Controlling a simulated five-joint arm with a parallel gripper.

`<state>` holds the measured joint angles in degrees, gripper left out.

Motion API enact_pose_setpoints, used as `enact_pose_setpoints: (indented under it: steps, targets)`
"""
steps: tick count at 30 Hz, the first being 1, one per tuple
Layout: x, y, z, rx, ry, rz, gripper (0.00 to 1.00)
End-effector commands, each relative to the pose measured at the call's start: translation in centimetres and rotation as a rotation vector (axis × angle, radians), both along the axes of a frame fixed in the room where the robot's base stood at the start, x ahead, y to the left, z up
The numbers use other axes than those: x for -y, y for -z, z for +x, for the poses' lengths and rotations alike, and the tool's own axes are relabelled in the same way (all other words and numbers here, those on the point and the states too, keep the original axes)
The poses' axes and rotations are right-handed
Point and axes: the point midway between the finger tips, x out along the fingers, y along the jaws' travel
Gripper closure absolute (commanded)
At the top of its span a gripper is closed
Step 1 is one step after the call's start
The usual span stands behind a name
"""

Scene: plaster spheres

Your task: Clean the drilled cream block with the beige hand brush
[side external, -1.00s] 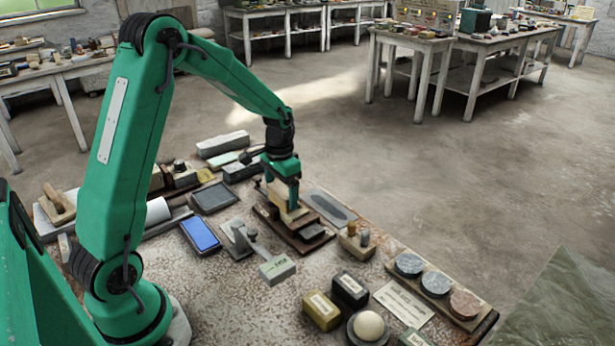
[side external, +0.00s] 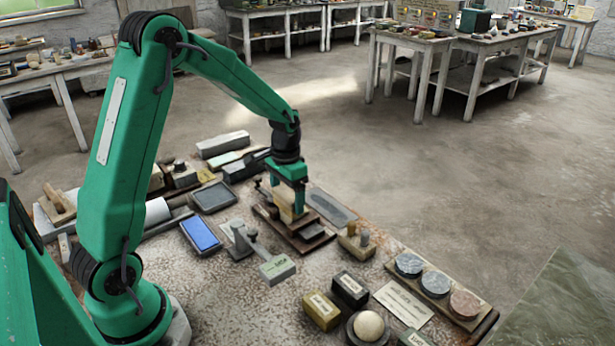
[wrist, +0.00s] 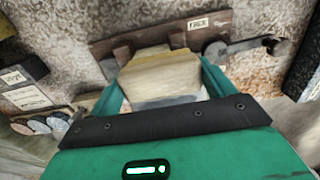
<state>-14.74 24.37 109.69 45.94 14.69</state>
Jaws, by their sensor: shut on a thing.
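My gripper (side external: 288,206) is shut on a beige, wood-coloured block that I take to be the hand brush (side external: 285,203). In the wrist view the brush (wrist: 162,76) sits between the two green fingers, with a paler face towards me. It is upright over a dark brown wooden fixture (side external: 275,228), which also shows in the wrist view (wrist: 150,35). I cannot make out a drilled cream block there; the brush and fingers hide the middle of the fixture. I cannot tell whether the brush touches anything below.
A grey slab (side external: 331,207) lies behind. Stone discs on a board (side external: 435,284) are farther right.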

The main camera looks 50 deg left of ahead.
Motion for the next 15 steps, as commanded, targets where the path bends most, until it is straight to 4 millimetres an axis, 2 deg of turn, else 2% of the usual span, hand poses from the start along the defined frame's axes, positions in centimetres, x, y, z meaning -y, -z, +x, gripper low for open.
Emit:
enact_pose_setpoints:
  steps: [15]
  targets:
    - [2.0, 0.1, 0.0, 0.0, 0.0, 0.0, 0.37]
